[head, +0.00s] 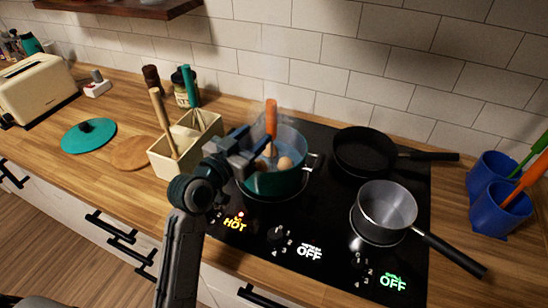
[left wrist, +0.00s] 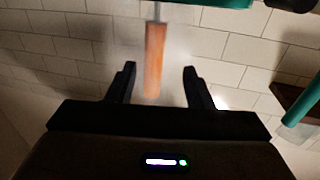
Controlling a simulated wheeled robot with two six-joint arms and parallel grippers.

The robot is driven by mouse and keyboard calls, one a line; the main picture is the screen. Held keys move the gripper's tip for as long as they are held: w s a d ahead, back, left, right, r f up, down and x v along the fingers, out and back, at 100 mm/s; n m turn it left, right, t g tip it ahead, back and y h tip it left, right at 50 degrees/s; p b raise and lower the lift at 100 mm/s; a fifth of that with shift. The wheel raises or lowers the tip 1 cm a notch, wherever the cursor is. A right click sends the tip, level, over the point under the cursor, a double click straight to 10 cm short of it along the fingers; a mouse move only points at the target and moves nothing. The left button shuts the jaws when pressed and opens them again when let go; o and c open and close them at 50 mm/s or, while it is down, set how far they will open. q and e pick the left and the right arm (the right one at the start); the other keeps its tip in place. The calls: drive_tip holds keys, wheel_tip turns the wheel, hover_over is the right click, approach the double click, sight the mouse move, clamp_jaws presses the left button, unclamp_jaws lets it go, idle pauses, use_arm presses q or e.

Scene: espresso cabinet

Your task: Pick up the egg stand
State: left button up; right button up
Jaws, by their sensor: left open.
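The egg stand has an upright orange handle (head: 271,118) rising from the teal pot (head: 272,183) on the back-left burner. Brown eggs (head: 285,163) sit at its foot inside the pot; the lower part of the stand is hidden. My left gripper (head: 252,142) is open at the pot's left rim, close to the handle. In the left wrist view, the orange handle (left wrist: 154,60) on its thin metal rod appears between the two spread fingers of my left gripper (left wrist: 160,69), with a visible gap on each side. My right gripper is not in view.
A black pan (head: 364,150) and a grey saucepan (head: 386,208) stand on the right of the black cooktop (head: 325,232). A cream utensil box (head: 174,160) stands left of the pot. A teal lid (head: 88,137) lies farther left. Blue holders (head: 497,205) stand far right.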

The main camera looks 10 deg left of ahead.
sight(269, 126)
use_arm(q)
drive_tip(key=p+x, duration=0.1)
drive_tip(key=x, duration=0.2)
drive_tip(key=p+x, duration=0.1)
drive_tip(key=x, duration=0.2)
drive_tip(key=shift+s+d+r+p, duration=0.2)
drive_tip(key=shift+d+p, duration=0.2)
drive_tip(key=shift+w+d+f, duration=0.1)
drive_tip(key=shift+w+d, duration=0.05)
drive_tip(key=shift+w, duration=0.3)
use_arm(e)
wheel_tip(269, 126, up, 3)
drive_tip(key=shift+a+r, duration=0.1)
